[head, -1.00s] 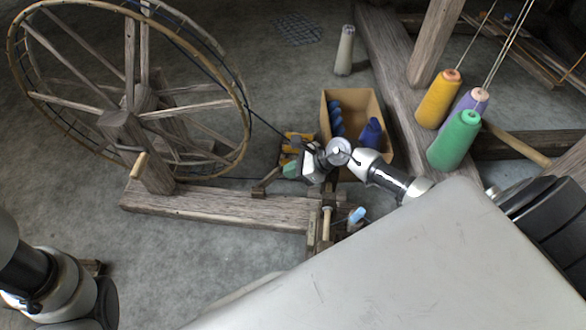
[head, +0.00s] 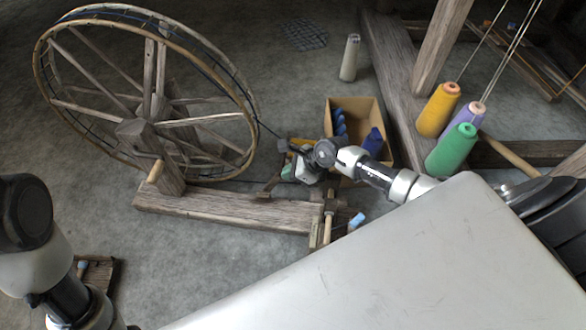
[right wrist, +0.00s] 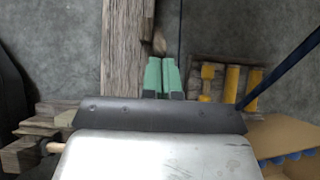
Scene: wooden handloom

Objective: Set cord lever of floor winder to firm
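The floor winder has a large spoked wooden wheel (head: 150,95) and a long wooden beam (head: 225,208) on the floor. A short wooden lever piece (head: 268,187) stands at the beam's far edge; I cannot tell its setting. My right gripper (head: 290,174) is just right of this piece. In the right wrist view my right gripper (right wrist: 161,75) shows its green fingers together, with nothing visible between them. A small rounded wooden tip (right wrist: 159,42) lies just beyond them, beside the beam (right wrist: 122,60); contact is unclear. My left arm is at the lower left, its gripper out of view.
A cardboard box (head: 372,103) with blue spools stands behind my right forearm. A tray of yellow pieces (right wrist: 225,80) lies right of the gripper. A dark blue cord (right wrist: 285,66) runs nearby. Yellow, purple and green cones (head: 452,150) stand at right.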

